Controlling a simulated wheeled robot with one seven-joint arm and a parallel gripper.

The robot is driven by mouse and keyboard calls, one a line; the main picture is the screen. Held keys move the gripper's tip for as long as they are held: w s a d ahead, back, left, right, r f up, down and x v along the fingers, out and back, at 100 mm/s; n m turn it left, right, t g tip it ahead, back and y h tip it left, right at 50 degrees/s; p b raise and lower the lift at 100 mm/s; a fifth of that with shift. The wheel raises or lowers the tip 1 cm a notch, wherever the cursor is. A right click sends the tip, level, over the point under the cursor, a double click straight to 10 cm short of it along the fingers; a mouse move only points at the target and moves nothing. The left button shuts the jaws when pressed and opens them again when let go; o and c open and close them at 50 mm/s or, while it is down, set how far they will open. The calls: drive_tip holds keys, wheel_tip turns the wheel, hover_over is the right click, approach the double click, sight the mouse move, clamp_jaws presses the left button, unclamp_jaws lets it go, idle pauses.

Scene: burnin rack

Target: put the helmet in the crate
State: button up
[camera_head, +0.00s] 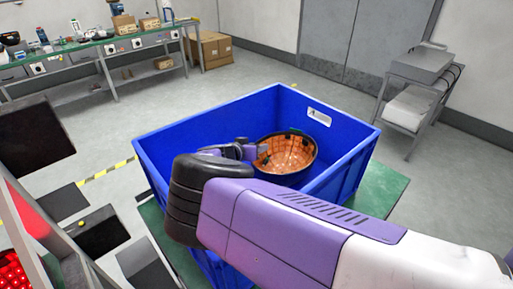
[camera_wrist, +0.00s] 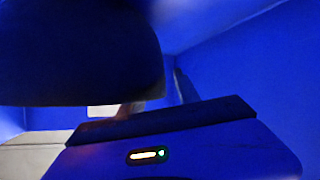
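The helmet (camera_head: 287,155) is inside the blue crate (camera_head: 205,128), its opening turned up and its orange inner lining showing under a dark rim. My gripper (camera_head: 262,151) reaches into the crate from the left, with its tip at the helmet's left rim. The helmet also shows in the wrist view as a large dark shape (camera_wrist: 75,55) at the upper left, close in front of my gripper. The fingers are mostly hidden, so I cannot tell whether they grip the rim. I cannot tell whether the helmet rests on the crate floor.
The crate stands on a green surface (camera_head: 385,190). A long workbench (camera_head: 95,50) with tools and boxes is at the back left, with cardboard boxes (camera_head: 210,48) beside it. A grey trolley (camera_head: 415,90) stands at the right. The floor behind the crate is clear.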

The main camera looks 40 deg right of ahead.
drive_tip(key=v, duration=0.7)
drive_tip(key=shift+r, duration=0.15)
drive_tip(key=shift+a, duration=0.2)
